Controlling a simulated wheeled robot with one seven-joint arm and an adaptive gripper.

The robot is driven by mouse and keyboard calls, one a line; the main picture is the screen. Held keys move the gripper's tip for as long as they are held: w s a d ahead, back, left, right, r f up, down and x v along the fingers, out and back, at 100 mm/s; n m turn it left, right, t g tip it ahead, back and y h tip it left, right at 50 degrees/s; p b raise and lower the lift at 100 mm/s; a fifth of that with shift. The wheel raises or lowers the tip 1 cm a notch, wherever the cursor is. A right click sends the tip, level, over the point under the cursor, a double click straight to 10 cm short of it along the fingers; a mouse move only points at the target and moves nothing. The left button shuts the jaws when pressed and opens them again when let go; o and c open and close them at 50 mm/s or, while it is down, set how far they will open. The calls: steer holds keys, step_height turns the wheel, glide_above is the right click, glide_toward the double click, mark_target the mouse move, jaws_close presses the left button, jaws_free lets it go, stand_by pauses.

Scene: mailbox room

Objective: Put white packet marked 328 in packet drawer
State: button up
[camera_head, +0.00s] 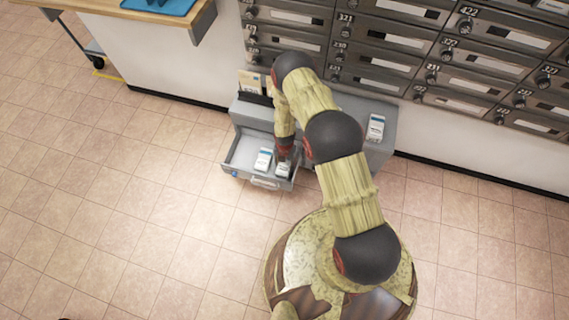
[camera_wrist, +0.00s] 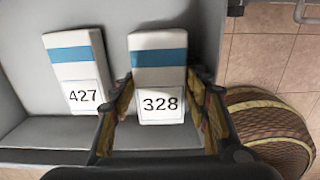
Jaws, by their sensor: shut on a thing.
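The white packet marked 328 (camera_wrist: 159,75) has a blue band and stands between the two fingers of my gripper (camera_wrist: 163,105) in the wrist view. My gripper is shut on it. The packet also shows in the head view (camera_head: 283,169), inside or just over the open packet drawer (camera_head: 229,163). A second white packet, marked 427 (camera_wrist: 77,70), lies to its left in the drawer. I cannot tell whether packet 328 touches the drawer floor.
The drawer belongs to a grey cabinet (camera_head: 250,115) with another white packet (camera_head: 375,127) on its top at right. Numbered mailboxes (camera_head: 400,35) line the wall behind. A wooden-topped counter (camera_head: 150,14) with a blue tray (camera_head: 158,5) stands at upper left. The tiled floor (camera_head: 110,210) at left is clear.

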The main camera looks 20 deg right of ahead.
steer(key=shift+f, duration=0.2)
steer(key=o, duration=1.3)
step_height(320, 180, up, 12)
stand_by(0.3)
steer(key=shift+w, duration=0.1)
